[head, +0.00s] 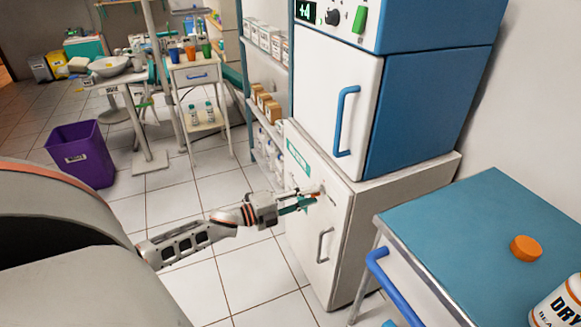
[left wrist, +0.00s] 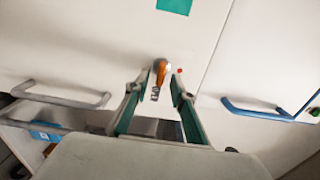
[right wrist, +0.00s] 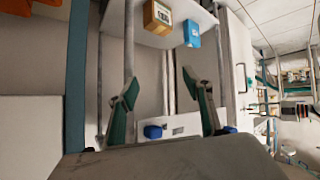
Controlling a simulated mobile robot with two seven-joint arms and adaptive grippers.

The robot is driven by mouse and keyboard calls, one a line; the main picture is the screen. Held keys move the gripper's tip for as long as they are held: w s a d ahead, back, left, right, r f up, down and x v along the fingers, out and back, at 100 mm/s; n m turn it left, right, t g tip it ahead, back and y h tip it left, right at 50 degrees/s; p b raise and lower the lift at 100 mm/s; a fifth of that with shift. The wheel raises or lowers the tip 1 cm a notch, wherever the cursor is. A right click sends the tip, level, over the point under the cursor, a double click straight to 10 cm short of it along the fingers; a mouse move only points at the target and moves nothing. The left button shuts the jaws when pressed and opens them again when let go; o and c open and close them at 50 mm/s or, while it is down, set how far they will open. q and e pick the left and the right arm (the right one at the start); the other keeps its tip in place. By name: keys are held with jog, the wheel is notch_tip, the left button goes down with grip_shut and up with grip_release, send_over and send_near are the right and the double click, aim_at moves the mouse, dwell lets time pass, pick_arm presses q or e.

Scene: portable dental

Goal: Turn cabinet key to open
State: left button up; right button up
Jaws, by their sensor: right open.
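The white cabinet (head: 300,160) stands under the blue-and-white unit, and its door, with a grey handle (head: 323,245), appears shut. An orange key (left wrist: 161,74) with a small tag sits at the door face beside a red dot (left wrist: 180,71). My left gripper (head: 312,201) is at the upper part of this door. In the left wrist view its two green fingers (left wrist: 160,80) stand on either side of the key, partly closed, and whether they touch it is unclear. My right gripper (right wrist: 158,78) is open and empty, facing shelves.
A blue-topped cart (head: 470,220) with an orange cap (head: 526,249) and a bottle (head: 560,305) stands at the right. The unit above has a blue handle (head: 346,120). A shelf rack (head: 265,90) adjoins the cabinet. A purple bin (head: 82,155) stands left; tiled floor between is clear.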

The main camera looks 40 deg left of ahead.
pick_arm(q)
jog(key=v, duration=1.1)
